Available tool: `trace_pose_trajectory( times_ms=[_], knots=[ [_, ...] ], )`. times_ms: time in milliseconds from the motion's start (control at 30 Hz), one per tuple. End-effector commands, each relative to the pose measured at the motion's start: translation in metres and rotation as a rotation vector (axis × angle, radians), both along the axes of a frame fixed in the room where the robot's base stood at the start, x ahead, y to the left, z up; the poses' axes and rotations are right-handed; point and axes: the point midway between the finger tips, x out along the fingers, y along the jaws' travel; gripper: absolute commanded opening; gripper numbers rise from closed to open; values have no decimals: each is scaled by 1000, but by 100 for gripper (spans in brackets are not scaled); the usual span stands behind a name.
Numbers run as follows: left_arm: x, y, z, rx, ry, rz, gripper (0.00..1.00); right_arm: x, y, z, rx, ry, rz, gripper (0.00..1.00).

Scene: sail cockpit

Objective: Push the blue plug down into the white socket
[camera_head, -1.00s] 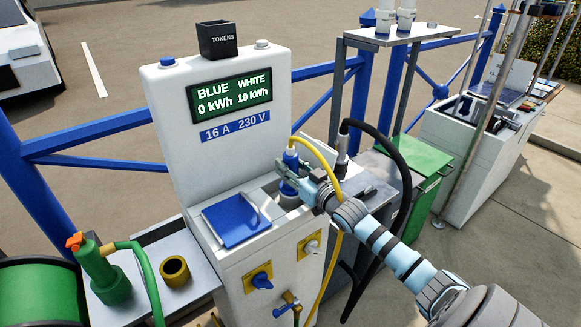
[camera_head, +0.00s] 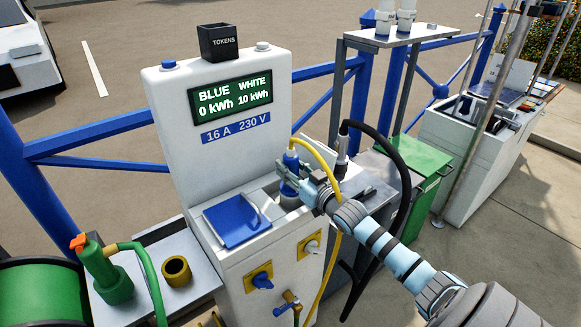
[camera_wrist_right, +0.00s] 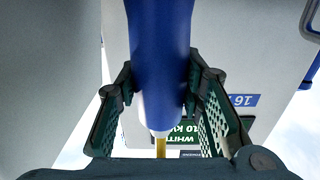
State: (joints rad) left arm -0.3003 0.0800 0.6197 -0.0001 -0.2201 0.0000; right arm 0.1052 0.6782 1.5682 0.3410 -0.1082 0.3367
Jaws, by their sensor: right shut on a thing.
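The blue plug (camera_head: 291,159) stands roughly upright over the top right part of the white charging cabinet, with a yellow cable at its upper end. My right gripper (camera_head: 286,171) is shut on the plug. In the right wrist view the blue plug (camera_wrist_right: 160,55) sits between the two green-grey fingers of the right gripper (camera_wrist_right: 163,85). Below the fingers is a blue and pale round part (camera_head: 288,190) in the cabinet's recess. The gripper partly hides it, so I cannot tell how deep the plug sits in the white socket. My left gripper is out of view.
A blue flap (camera_head: 236,221) lies left of the recess. The display (camera_head: 232,99) reads blue 0 kWh, white 10 kWh. A black cable (camera_head: 405,165) hangs at the right. The yellow cable (camera_head: 325,165) loops close to my wrist. A tokens box (camera_head: 219,43) stands on top.

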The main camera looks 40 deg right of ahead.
Motion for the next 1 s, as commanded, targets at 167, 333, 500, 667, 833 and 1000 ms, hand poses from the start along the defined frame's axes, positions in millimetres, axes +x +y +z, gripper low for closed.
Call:
trace_pose_trajectory(
  times_ms=[167, 333, 500, 667, 833, 1000],
  knots=[
    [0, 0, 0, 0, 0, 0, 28, 0, 0, 1, 0, -1, 1, 0],
    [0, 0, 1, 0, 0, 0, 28, 0, 0, 1, 0, -1, 0, 0],
    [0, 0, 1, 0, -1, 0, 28, 0, 0, 1, 0, -1, 1, 0],
    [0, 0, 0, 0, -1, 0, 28, 0, 0, -1, 0, -1, 1, 0],
    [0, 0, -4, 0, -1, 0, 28, 0, 0, -5, 0, -1, 1, 0],
    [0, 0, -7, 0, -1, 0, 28, 0, 0, -8, 0, -1, 1, 0]
  ],
)
